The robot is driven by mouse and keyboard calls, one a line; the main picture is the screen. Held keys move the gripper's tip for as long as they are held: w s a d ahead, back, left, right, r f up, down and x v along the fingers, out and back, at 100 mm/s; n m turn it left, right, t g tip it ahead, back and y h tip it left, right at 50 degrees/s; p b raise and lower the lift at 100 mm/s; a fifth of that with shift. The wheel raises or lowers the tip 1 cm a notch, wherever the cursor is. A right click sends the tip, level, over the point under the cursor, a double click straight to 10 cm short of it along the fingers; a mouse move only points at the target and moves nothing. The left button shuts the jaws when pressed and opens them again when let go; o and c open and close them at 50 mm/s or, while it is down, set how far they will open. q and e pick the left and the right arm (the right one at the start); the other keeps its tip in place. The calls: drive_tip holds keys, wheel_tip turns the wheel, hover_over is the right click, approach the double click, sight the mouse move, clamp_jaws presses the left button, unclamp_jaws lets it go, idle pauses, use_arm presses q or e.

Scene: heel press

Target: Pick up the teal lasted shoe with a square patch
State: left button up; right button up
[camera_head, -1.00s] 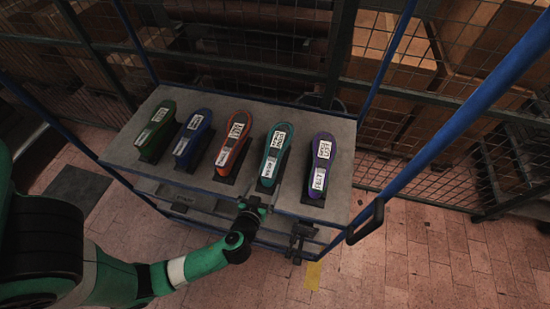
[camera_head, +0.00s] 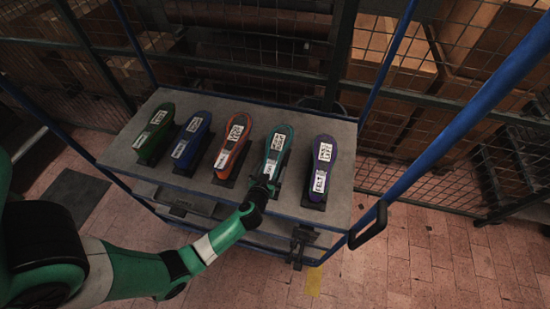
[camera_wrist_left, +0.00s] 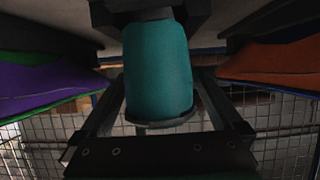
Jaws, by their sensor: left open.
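The teal shoe (camera_head: 279,145) stands on the cart's grey top, second from the right in the row, with white printed labels on its upper face. My left gripper (camera_head: 265,184) is at its near end and covers part of that end. In the left wrist view the teal shoe's rounded end (camera_wrist_left: 158,70) lies between the two open fingers, and a gap shows beside it. I cannot tell whether a finger touches it. The square patch is too small to make out surely. My right gripper is not in view.
A purple shoe (camera_head: 323,165) stands to the right, and an orange shoe (camera_head: 233,142), a blue shoe (camera_head: 192,137) and a green shoe (camera_head: 153,132) to the left. The cart top (camera_head: 260,110) has narrow gaps between shoes. Blue cart posts (camera_head: 455,125) rise around it.

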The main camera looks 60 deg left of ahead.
use_arm(q)
clamp_jaws()
drive_tip(key=shift+r, duration=0.1)
idle(0.3)
drive_tip(key=shift+r, duration=0.3)
drive_tip(key=r, duration=0.1)
drive_tip(key=r+p, duration=0.2)
drive_tip(key=shift+s+r, duration=0.25)
drive_tip(key=s+r+p, duration=0.3)
drive_tip(key=s+r, duration=0.6)
drive_tip(key=s, duration=0.4)
drive_tip(key=shift+s+a+p, duration=0.25)
drive_tip(key=shift+a+p, duration=0.05)
drive_tip(key=shift+a, duration=0.15)
